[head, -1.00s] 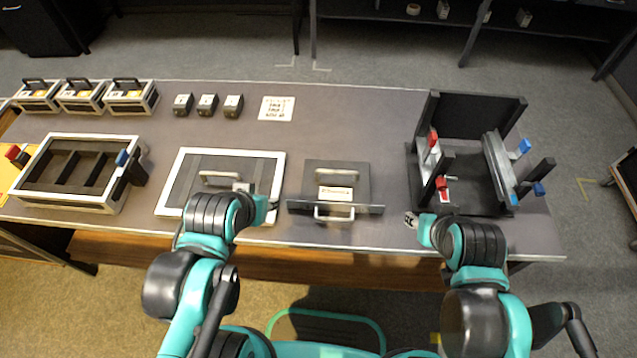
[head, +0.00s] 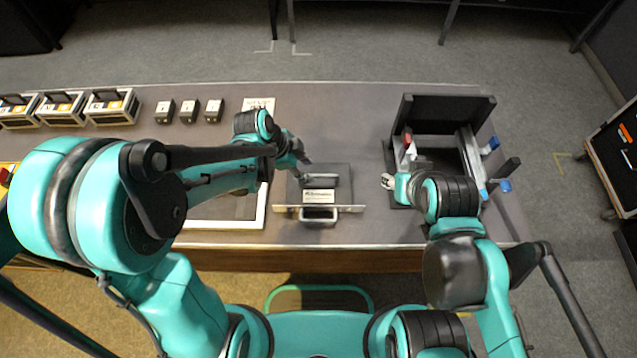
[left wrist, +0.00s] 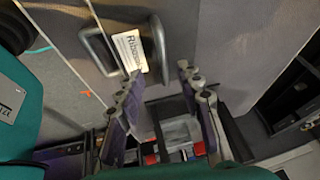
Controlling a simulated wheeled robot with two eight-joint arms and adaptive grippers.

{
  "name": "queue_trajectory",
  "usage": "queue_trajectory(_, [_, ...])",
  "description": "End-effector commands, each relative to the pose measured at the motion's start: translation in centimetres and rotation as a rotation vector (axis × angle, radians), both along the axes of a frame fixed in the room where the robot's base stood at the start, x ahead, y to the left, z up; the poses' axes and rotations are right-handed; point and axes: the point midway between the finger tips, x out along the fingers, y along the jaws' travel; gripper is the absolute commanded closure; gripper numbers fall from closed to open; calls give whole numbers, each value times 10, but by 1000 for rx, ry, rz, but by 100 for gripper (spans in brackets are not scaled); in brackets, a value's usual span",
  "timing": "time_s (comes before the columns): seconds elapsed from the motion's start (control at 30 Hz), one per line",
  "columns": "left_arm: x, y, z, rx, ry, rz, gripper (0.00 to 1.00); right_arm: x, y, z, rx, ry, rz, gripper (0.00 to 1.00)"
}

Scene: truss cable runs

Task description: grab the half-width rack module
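The half-width rack module (head: 342,174) is a dark flat box with a light front strip, a white label, a top handle (head: 344,182) and a front handle (head: 318,211). It lies on the middle of the table. My left gripper (head: 303,172) is at its left side, near the top handle. In the left wrist view, the spread fingers (left wrist: 160,92) are open and empty, with the label (left wrist: 130,50) and handles beyond them. My right gripper (head: 389,181) is over the table beside the black rack; its fingers are too small to read.
A wider white-framed panel (head: 225,224) lies left of the module, partly hidden by my left arm. A black rack (head: 445,110) with red and blue clamps stands at right. Several small boxes (head: 110,105) line the back left. Table shows bare between module and rack.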

Motion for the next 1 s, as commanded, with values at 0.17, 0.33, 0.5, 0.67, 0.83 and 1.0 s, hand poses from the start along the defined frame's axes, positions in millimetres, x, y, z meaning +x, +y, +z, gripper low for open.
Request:
queue_trajectory(0.17, [4, -9, -21, -1, -2, -17, 64, 0, 0, -10, 0, 0, 0, 60])
queue_trajectory(0.33, [7, -16, -33, 0, -3, -14, 64, 0, 0, -16, 0, 0, 0, 60])
queue_trajectory(0.5, [14, -28, -56, 0, -3, -14, 64, 0, 0, -31, 0, 0, 0, 60])
queue_trajectory(0.67, [17, -35, -70, 1, -2, -12, 64, 0, 0, -36, 0, 0, 0, 60])
queue_trajectory(0.83, [17, -34, -68, 1, -2, -11, 64, 0, 0, -35, 0, 0, 0, 60])
queue_trajectory(1.0, [17, -34, -68, 1, -2, -11, 100, 0, 0, -35, 0, 0, 0, 60])
